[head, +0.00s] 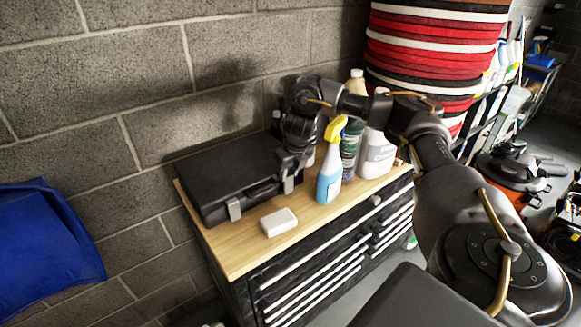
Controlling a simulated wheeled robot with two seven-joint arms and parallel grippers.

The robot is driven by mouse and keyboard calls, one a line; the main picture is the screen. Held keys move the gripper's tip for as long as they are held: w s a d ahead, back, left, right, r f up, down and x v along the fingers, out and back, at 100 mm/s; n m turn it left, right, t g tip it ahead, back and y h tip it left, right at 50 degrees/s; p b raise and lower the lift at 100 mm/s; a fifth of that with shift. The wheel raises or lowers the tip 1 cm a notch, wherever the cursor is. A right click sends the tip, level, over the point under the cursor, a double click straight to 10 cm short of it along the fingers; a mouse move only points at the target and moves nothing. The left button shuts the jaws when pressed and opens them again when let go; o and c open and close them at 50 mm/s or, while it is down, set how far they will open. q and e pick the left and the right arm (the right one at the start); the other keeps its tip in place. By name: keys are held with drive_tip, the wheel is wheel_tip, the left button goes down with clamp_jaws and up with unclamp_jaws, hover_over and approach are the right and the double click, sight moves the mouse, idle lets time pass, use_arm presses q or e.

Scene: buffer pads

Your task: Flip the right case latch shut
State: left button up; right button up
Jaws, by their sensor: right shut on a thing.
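A black case (222,165) lies closed on the wooden top of a tool cabinet, against the block wall. Its left latch (234,210) is a grey tab on the front face. Its right latch (288,185) shows as a grey tab at the front right, just below my right gripper (291,170). That gripper reaches down from above at the case's front right edge and is shut on the right latch. Its fingers partly hide the latch, so the latch's exact angle is hard to tell. My left gripper is out of view.
A white block (279,222) lies in front of the case on the wooden top (240,257). A blue spray bottle (328,182) with a yellow head stands close to the right of the gripper. A green bottle (351,150) and a white jug (377,155) stand behind it.

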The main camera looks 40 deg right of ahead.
drive_tip(key=o, duration=1)
drive_tip(key=shift+d, duration=0.1)
drive_tip(key=shift+r, duration=0.1)
drive_tip(key=p+v, duration=0.2)
drive_tip(key=v, duration=0.8)
drive_tip(key=shift+s+r+p, duration=0.1)
drive_tip(key=shift+r+p, duration=0.15)
drive_tip(key=shift+p, duration=0.1)
drive_tip(key=shift+s, duration=0.1)
